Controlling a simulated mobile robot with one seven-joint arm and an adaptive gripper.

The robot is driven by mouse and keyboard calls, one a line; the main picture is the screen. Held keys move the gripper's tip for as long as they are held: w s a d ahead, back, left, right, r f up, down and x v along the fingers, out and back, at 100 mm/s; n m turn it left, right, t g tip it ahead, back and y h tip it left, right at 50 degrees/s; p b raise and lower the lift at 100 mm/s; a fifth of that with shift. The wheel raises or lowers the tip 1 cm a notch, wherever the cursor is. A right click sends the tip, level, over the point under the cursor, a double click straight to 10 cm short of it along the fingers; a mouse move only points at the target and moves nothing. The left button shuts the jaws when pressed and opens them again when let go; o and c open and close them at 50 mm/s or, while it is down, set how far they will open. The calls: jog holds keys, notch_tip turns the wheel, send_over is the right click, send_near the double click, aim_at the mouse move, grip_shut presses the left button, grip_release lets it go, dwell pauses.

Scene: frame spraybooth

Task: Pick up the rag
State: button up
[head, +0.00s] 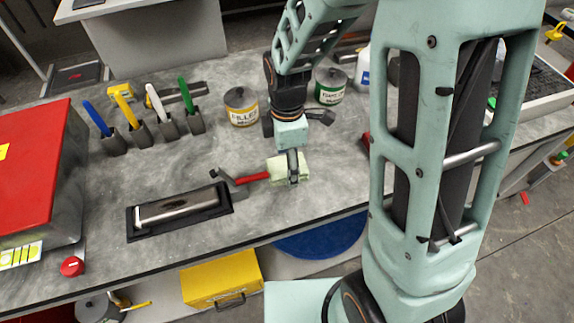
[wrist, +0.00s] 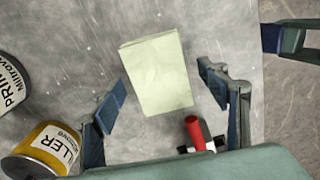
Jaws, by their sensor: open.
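The rag is a pale yellow-green folded cloth lying flat on the grey bench. It shows in the head view (head: 277,171), partly hidden by my gripper (head: 290,168), and whole in the wrist view (wrist: 158,73). My gripper is open and points down over the rag. In the wrist view my gripper (wrist: 163,92) has one finger to the left of the rag and one to the right, both apart from it in the picture. Nothing is between the pads that I can see held. The height of the fingertips above the bench is hard to tell.
A red-handled tool (head: 248,178) lies close to the rag's left; its handle (wrist: 195,132) shows near my right finger. A filler can (head: 241,107) and a primer can (head: 330,86) stand behind. A dark tray (head: 222,200) lies left. The bench's front edge is near.

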jog(key=c, duration=1.1)
jog(key=shift+c, duration=0.2)
jog(key=shift+r, duration=0.3)
